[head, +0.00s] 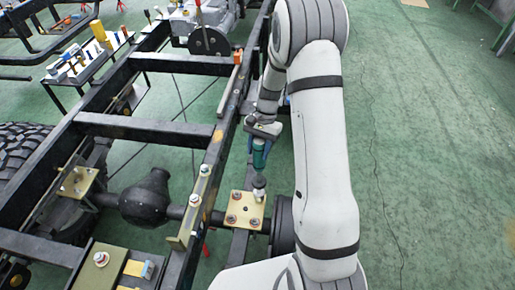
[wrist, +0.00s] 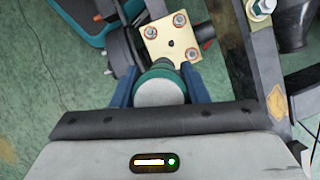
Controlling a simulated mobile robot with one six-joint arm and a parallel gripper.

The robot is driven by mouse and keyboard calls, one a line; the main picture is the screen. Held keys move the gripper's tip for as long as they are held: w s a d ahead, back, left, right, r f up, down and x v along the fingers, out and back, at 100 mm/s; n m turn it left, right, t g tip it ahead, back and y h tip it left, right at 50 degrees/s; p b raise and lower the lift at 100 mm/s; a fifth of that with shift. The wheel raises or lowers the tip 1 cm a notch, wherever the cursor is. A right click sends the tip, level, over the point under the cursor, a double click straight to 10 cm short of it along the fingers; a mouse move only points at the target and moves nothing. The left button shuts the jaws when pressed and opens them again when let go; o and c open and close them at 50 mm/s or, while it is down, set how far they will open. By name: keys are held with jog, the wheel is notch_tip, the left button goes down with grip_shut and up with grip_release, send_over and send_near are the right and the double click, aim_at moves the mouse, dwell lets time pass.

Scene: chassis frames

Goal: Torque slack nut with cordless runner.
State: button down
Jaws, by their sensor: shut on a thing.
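My gripper (head: 262,134) is shut on the cordless runner (head: 259,154), a teal and grey tool held upright with its socket end down. In the wrist view the runner's round end (wrist: 160,92) sits between the two blue fingers. Below it is a pale gold square plate (head: 245,207) with a nut near each visible corner and a dark centre hole. The runner's lower end is over the plate's upper-right corner and hides the nut there; I cannot tell whether it touches. Three reddish-ringed nuts show on the plate in the wrist view (wrist: 171,42). I cannot tell which is slack.
The black chassis frame (head: 146,127) runs along the left, with an axle (head: 146,198) and tyre (head: 25,155). A raised gold bracket with bolts (head: 194,205) stands just left of the plate. A small table with tools (head: 88,62) is at the upper left.

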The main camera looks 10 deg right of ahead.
aim_at(257, 143)
jog(key=shift+f+b, duration=0.7)
jog(key=shift+f, duration=0.4)
dwell(2.1)
jog(key=shift+r, duration=0.25)
dwell(0.4)
jog(key=shift+r+p, duration=1.15)
jog(key=shift+r, duration=0.35)
jog(key=shift+r+p, duration=1.7)
jog(key=shift+r, duration=0.8)
jog(key=shift+f, duration=0.1)
